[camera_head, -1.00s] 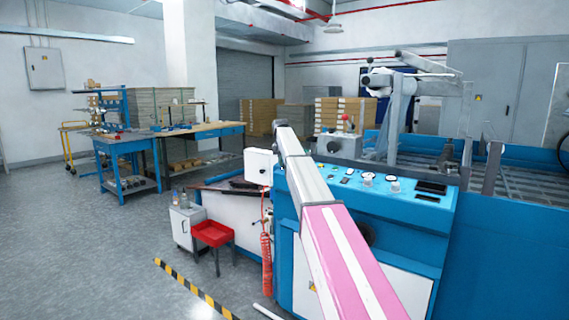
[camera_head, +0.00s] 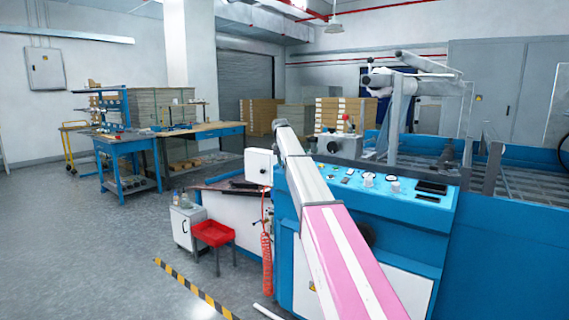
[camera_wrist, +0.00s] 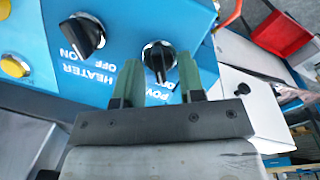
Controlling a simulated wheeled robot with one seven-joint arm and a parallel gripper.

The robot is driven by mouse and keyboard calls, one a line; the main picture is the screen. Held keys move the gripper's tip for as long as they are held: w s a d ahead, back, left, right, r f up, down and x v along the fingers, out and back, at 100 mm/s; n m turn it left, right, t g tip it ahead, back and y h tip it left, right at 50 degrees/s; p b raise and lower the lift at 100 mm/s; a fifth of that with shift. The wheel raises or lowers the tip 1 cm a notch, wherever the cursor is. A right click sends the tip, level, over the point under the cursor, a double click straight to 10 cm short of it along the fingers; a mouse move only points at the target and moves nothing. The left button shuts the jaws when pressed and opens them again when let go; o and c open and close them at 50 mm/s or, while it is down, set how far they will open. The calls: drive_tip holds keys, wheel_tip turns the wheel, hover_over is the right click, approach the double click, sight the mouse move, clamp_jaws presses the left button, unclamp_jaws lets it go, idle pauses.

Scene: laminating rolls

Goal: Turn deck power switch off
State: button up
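The power switch (camera_wrist: 158,59) is a black rotary knob on a blue panel in the wrist view, with its grip roughly vertical in the picture. Its label reads upside down and is partly hidden by a finger. My gripper (camera_wrist: 160,65) is open, with one green finger on each side of the knob. Clear gaps show between the fingers and the knob; I see no contact. A similar heater switch (camera_wrist: 83,34) sits to the left, its grip slanted. In the head view my arm hides the gripper and the power switch.
Yellow buttons (camera_wrist: 14,66) lie left of the heater switch. The blue control panel (camera_head: 425,208) carries more dials in the head view. The grey floor at left is open.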

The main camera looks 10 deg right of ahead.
wheel_tip(320, 180, up, 11)
drive_tip(key=a, duration=0.1)
drive_tip(key=shift+w, duration=0.15)
drive_tip(key=shift+a+f, duration=0.1)
drive_tip(key=shift+f, duration=0.05)
